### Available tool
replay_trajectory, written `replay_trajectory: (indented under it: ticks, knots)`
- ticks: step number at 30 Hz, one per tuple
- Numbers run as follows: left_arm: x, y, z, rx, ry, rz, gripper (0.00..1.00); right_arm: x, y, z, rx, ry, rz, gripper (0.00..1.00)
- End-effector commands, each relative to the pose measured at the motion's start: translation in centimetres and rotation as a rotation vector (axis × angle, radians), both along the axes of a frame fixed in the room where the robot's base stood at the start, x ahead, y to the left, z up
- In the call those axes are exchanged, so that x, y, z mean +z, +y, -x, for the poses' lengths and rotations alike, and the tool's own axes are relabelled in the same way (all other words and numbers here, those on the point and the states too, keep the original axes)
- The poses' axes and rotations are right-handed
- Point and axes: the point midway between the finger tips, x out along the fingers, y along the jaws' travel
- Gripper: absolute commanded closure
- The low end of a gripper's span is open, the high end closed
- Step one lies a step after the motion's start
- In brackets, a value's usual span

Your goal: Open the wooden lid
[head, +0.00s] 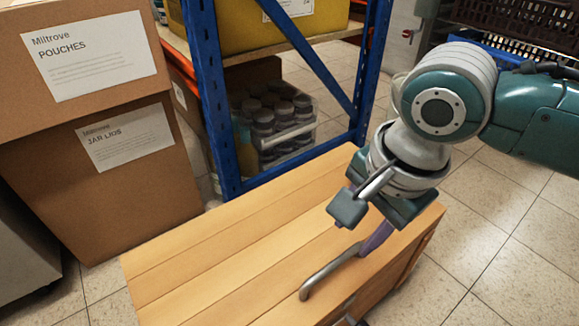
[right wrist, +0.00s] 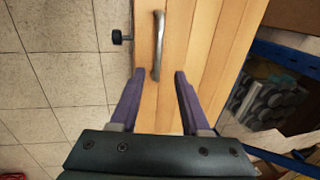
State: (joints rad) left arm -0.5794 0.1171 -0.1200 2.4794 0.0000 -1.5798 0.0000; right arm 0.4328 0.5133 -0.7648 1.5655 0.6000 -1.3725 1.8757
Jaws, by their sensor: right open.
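The wooden lid (head: 230,250) is a flat top of pale planks on a wooden chest and lies level, looking shut. A curved grey metal handle (head: 325,277) is fixed near its front edge. My right gripper (head: 365,245) is over the lid at the handle's far right end, fingers pointing down; one purple finger shows there. In the right wrist view, its two purple fingers (right wrist: 159,73) are apart, with the near end of the handle (right wrist: 158,40) between or just beyond their tips. Contact cannot be told. My left gripper is not in view.
Stacked cardboard boxes (head: 110,150) stand left of the chest. A blue-posted shelf (head: 212,90) with a crate of dark-lidded jars (head: 280,125) is close behind. A dark knob (right wrist: 118,37) sticks out from the chest's front side. Tiled floor (head: 500,235) is clear at right.

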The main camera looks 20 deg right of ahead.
Motion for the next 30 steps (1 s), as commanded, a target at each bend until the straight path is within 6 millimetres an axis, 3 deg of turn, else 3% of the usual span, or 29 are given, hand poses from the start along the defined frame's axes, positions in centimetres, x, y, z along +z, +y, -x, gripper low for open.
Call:
replay_trajectory:
  ticks: [15, 21, 30]
  knots:
    - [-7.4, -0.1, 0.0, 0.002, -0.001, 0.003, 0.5, -8.4, 0.5, -1.5, 0.001, 0.0, 0.001, 0.53]
    - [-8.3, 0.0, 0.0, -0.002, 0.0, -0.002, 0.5, -9.4, 0.6, -1.8, 0.001, 0.0, 0.0, 0.53]
    - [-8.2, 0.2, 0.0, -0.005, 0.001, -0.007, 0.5, -9.4, 0.7, -1.8, 0.002, 0.0, 0.0, 0.54]
